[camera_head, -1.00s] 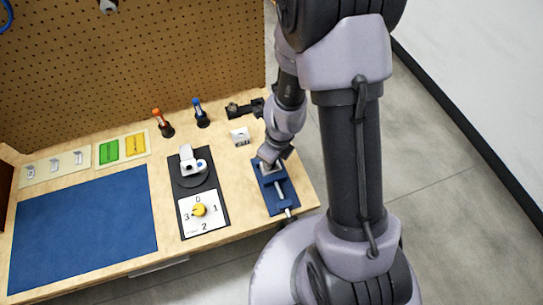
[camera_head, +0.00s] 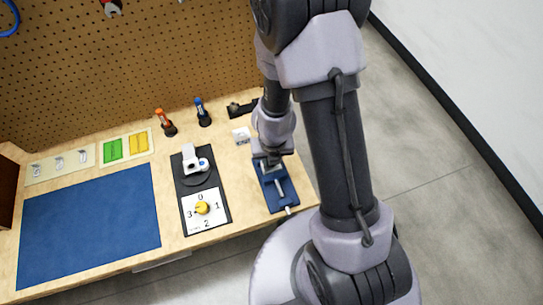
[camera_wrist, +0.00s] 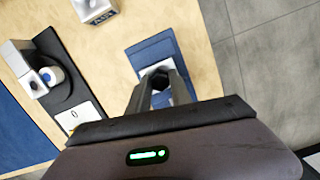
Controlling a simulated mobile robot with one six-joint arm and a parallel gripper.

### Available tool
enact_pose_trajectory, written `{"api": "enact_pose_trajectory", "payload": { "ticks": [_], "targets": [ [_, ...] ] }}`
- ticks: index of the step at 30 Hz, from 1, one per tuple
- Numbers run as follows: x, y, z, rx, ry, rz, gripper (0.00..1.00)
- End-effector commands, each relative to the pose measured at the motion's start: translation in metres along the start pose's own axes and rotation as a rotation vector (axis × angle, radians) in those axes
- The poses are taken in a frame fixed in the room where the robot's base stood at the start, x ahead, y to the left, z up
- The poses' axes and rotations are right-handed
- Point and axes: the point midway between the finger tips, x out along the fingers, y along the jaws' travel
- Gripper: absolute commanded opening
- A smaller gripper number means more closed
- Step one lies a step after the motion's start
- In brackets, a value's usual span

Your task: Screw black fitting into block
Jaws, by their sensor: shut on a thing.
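My gripper (camera_wrist: 158,82) is shut on a small dark fitting (camera_wrist: 159,76) with a round, socket-like end, seen between the fingertips in the wrist view. The fitting is over a pale block (camera_wrist: 154,70) in the blue vise (camera_wrist: 148,49). Whether the fitting sits in the block's hole or just above it cannot be told. In the head view the blue vise (camera_head: 274,197) lies at the table's right end, with my gripper (camera_head: 269,159) over its far part.
Blue and orange-topped tools (camera_head: 202,112) are further back. A blue mat (camera_head: 90,225) is at left.

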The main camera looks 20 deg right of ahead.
Motion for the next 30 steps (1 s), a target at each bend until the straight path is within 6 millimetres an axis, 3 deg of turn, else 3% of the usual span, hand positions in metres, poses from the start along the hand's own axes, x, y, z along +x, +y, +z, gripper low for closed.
{"api": "enact_pose_trajectory", "payload": {
  "ticks": [6, 12, 20, 25, 30],
  "targets": [
    [-0.0003, 0.0004, 0.0013, 0.013, -0.003, -0.001, 0.0],
    [-0.0016, 0.0015, 0.0017, 0.324, -0.002, -0.048, 0.0],
    [-0.0001, 0.0014, 0.0018, 0.355, -0.003, -0.052, 0.0],
    [-0.0028, 0.0023, 0.0024, 0.607, -0.002, -0.09, 0.0],
    [0.0002, 0.0022, 0.0019, 0.694, -0.002, -0.102, 0.0]
  ]
}}
